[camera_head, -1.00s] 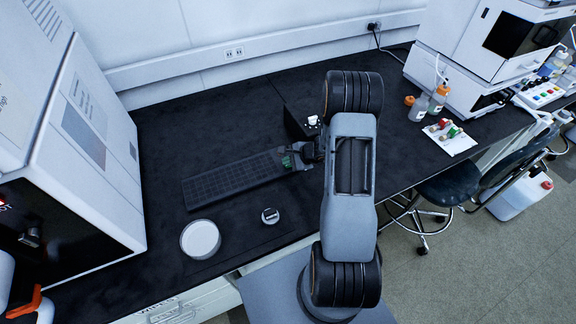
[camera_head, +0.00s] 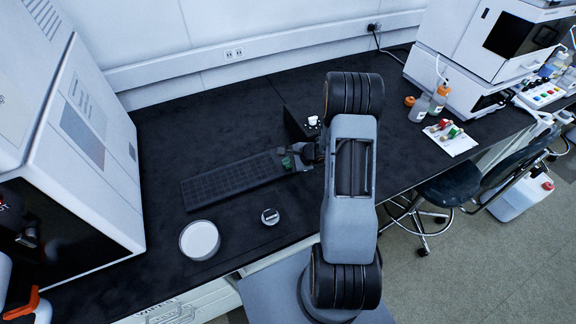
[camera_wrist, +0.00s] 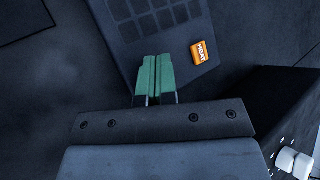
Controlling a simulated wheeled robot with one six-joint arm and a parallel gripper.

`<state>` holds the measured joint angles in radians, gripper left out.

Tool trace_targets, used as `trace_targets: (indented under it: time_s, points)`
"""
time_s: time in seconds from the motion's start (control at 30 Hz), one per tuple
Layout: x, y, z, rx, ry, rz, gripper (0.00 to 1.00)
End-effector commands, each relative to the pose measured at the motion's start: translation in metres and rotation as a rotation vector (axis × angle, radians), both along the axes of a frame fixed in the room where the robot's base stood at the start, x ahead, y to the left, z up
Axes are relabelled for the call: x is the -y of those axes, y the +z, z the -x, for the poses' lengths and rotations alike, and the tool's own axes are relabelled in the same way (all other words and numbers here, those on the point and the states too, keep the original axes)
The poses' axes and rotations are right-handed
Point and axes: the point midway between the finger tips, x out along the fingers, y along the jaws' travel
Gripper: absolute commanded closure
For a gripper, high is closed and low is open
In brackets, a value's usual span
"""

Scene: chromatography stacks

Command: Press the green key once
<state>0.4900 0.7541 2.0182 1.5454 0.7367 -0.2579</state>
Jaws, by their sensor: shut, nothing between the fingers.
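A long black keypad (camera_head: 225,179) lies on the dark bench, with rows of dark keys. Its right end, at my gripper, also shows in the wrist view (camera_wrist: 125,45). An orange key marked HEAT (camera_wrist: 200,52) sits near that end. My gripper (camera_wrist: 157,60) is shut and empty, its two green fingers side by side, tips over the keypad between the dark keys and the orange key. It also shows in the head view (camera_head: 288,163). I cannot make out a green key apart from the green fingers; it may be hidden under them. Whether the tips touch the keypad is unclear.
A black box with a white knob (camera_head: 312,120) stands close behind my gripper. A round white dish (camera_head: 200,240) and a small round item (camera_head: 270,216) lie in front of the keypad. A large white instrument (camera_head: 70,150) stands left.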

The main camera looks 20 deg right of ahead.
Motion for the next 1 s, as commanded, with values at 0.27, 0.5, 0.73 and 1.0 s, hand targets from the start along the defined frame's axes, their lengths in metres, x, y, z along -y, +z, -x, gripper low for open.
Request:
trace_targets:
  time_s: [0.27, 0.5, 0.73, 1.0]
  points:
    - [0.000, 0.013, 0.000, 0.000, 0.000, 0.000, 1.00]
    - [0.000, 0.013, 0.000, 0.000, 0.000, 0.000, 1.00]
    - [0.000, 0.016, 0.000, 0.000, 0.000, 0.000, 1.00]
    - [0.000, 0.038, 0.000, 0.001, 0.000, 0.000, 1.00]
